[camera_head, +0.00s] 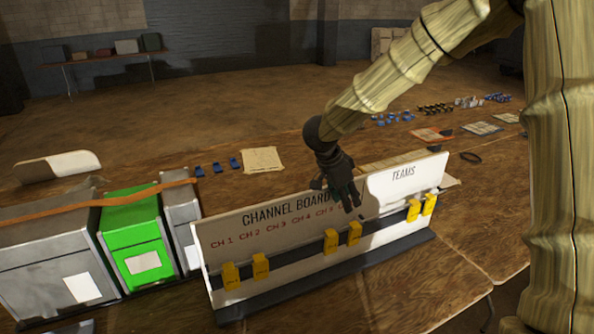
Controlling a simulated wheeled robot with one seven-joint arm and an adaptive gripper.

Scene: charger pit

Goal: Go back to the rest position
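My gripper (349,203) is dark and hangs at the end of my arm, over the top edge of the channel board (218,240). It covers part of the board's lettering, near the last channel labels. The fingers point down and I cannot tell whether they are apart or together. No object shows clearly in them. The board is white and stands upright on a dark base. Several yellow tags (331,241) sit along its dark strip, including a pair under the "TEAMS" side (429,204).
A green box (135,235) stands between grey boxes at the left, with an orange strap (130,199) across them. Small blue items (217,167) and a paper sheet (262,160) lie behind the board. More small items lie at the back right. The wooden surface in front is clear.

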